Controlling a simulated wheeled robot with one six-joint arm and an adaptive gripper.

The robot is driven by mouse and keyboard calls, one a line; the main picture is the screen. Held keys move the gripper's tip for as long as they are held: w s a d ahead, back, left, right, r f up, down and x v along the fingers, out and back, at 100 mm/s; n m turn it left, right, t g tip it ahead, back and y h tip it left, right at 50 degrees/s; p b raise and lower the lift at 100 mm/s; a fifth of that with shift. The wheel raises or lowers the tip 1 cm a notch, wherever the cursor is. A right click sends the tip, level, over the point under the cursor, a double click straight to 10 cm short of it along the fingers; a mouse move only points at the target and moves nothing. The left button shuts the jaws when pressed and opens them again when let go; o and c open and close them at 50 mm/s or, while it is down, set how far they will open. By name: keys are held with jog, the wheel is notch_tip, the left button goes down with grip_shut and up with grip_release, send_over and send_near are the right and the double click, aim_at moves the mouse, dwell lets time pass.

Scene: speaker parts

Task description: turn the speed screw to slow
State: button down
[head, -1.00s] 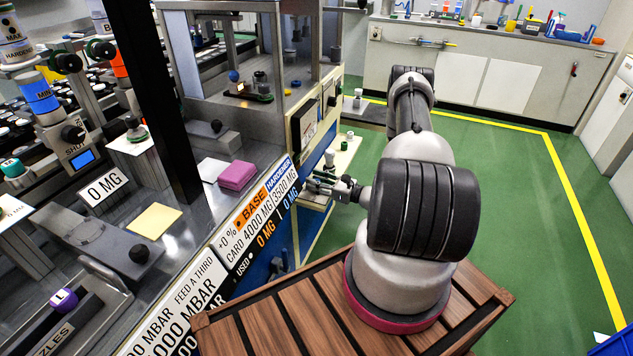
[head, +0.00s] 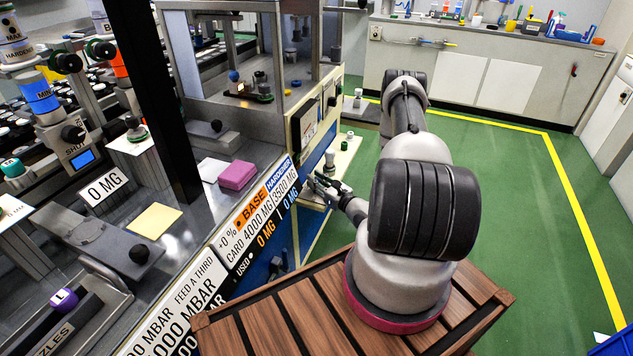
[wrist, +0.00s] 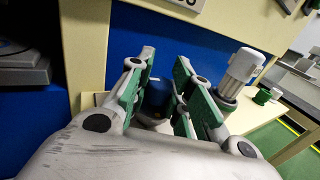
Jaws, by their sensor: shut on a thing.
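My gripper (head: 322,183) is at the side of the machine bench, below the dial panel. In the wrist view my gripper (wrist: 160,88) has its green-padded fingers on either side of a small dark blue knob (wrist: 157,98), which looks like the speed screw. The fingers are shut on it. Its lower part is hidden behind my wrist, and no slow or fast marking can be read. In the head view the knob is too small and covered to make out.
A silver-and-white cylinder (wrist: 243,66) stands close beside the right finger. The cream dial panel (head: 316,118) is above my gripper. The green floor (head: 500,200) to the right is clear.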

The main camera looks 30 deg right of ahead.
jog(key=m+h, duration=0.1)
jog(key=h, duration=0.1)
jog(key=m+h, duration=0.2)
jog(key=h, duration=0.1)
jog(key=shift+a+m+h, duration=0.1)
jog(key=shift+m+h, duration=0.8)
jog(key=shift+h, duration=0.3)
jog(key=shift+d+h, duration=0.2)
jog(key=shift+h, duration=0.1)
jog(key=c, duration=1.3)
grip_release()
jog(key=shift+o, duration=0.2)
notch_tip(320, 180, up, 10)
